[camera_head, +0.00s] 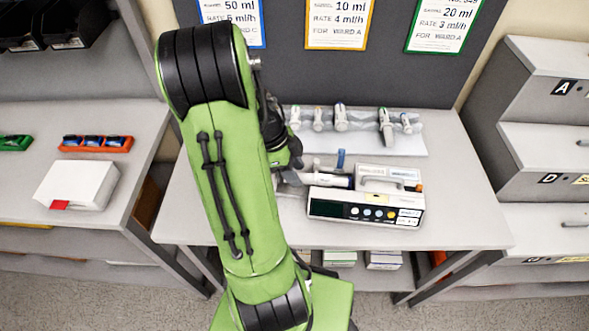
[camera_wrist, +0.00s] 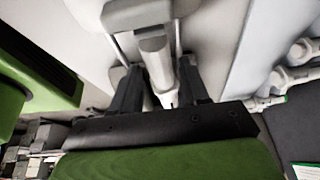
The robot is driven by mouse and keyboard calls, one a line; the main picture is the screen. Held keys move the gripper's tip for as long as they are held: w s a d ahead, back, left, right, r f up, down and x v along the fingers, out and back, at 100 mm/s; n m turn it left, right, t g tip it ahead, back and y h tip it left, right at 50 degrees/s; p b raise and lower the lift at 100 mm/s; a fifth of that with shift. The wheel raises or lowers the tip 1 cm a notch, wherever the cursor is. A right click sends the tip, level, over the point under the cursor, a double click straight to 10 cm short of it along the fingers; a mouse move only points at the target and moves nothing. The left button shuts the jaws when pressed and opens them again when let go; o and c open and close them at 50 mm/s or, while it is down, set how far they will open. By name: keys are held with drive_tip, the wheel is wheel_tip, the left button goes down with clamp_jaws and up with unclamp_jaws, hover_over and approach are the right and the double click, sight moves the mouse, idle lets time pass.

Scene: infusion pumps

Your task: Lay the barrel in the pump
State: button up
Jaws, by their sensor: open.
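The pump (camera_head: 365,208) stands on the middle table, a light box with a dark front panel, several coloured buttons and a raised white block at its right. A pale barrel (camera_head: 328,181) lies level along the pump's top, left of that block. It also shows in the wrist view (camera_wrist: 156,65). A blue upright piece (camera_head: 341,158) stands just behind it. In the head view my gripper is mostly hidden behind my arm, at the barrel's left end. In the wrist view my gripper (camera_wrist: 160,92) is open, with a finger on each side of the barrel. Whether the barrel is fully seated is unclear.
Several syringes (camera_head: 341,118) lie on a pale mat (camera_head: 365,145) at the table's back. A dark board with label cards (camera_head: 337,22) rises behind. Drawers (camera_head: 545,155) stand right; a side table with a white box (camera_head: 77,185) stands left. The table's front right is clear.

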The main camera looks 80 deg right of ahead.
drive_tip(key=shift+r+p, duration=0.65)
drive_tip(key=shift+r, duration=0.55)
drive_tip(key=o, duration=0.6)
drive_tip(key=shift+c, duration=0.2)
wheel_tip(320, 180, up, 7)
drive_tip(key=p, duration=0.4)
drive_tip(key=shift+p, duration=0.35)
idle(0.4)
